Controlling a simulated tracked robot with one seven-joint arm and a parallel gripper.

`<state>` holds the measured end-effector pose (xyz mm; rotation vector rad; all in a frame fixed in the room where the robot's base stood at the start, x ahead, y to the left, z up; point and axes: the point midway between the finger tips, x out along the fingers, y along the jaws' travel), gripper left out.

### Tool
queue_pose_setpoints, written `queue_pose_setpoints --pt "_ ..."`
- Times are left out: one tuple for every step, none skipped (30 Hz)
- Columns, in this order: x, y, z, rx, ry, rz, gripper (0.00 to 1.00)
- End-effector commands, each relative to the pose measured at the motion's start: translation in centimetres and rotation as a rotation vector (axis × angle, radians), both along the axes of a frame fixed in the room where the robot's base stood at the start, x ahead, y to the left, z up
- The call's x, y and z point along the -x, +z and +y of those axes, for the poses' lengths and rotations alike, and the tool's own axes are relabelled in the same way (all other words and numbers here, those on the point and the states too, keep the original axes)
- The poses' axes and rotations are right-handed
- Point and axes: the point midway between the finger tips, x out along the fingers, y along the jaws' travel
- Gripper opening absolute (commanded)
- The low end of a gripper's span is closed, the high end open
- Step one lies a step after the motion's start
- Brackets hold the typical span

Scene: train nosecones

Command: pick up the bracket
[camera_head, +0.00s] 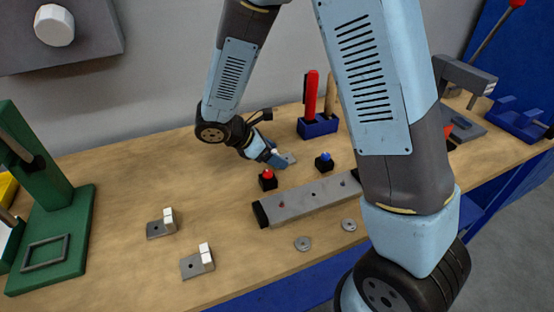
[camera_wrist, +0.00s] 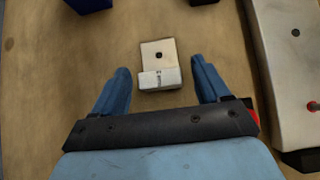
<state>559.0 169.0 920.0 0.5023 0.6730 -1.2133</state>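A small L-shaped metal bracket (camera_wrist: 158,52) with a dark hole in its flat plate and a pale upright block lies on the bench. In the wrist view it sits between the two blue fingers of my gripper (camera_wrist: 160,67). The fingers are open, with a gap on each side of the bracket. In the head view my gripper (camera_head: 277,158) reaches down to the bench, and the bracket (camera_head: 289,158) shows partly beside the fingers. Two similar brackets lie at the front left, one farther back (camera_head: 158,229) and one nearer (camera_head: 192,268).
A long grey bar fixture (camera_head: 305,201) lies right of the bracket. A red-button box (camera_head: 267,181) and blue-button box (camera_head: 324,163) stand nearby. A blue tool holder (camera_head: 318,127) is behind. A green press (camera_head: 60,215) stands left. Two washers (camera_head: 303,243) (camera_head: 349,225) lie in front.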

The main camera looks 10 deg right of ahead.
Motion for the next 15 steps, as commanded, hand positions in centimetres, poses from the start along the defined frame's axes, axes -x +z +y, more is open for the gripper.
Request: queue_pose_setpoints --pt "0.00 0.01 0.01 0.000 0.000 0.000 0.70" --pt "0.00 0.01 0.01 0.000 0.000 0.000 0.67" --pt "0.00 0.02 0.01 0.000 0.000 0.000 0.63" --pt "0.00 0.02 0.01 0.000 0.000 0.000 0.61" --pt "0.00 0.02 0.01 0.000 0.000 0.000 0.58" --pt "0.00 0.02 0.01 0.000 0.000 0.000 0.54" --pt "0.00 0.02 0.01 0.000 0.000 0.000 0.51" --pt "0.00 0.02 0.01 0.000 0.000 0.000 0.48" --pt "0.00 0.03 0.01 0.000 0.000 0.000 0.44" --pt "0.00 0.03 0.01 0.000 0.000 0.000 0.41" --pt "0.00 0.03 0.01 0.000 0.000 0.000 0.39" --pt "0.00 0.03 0.01 0.000 0.000 0.000 0.35" --pt "0.00 0.03 0.01 0.000 0.000 0.000 0.32" --pt "0.00 0.03 0.01 0.000 0.000 0.000 0.29" --pt "0.00 0.03 0.01 0.000 0.000 0.000 0.25"
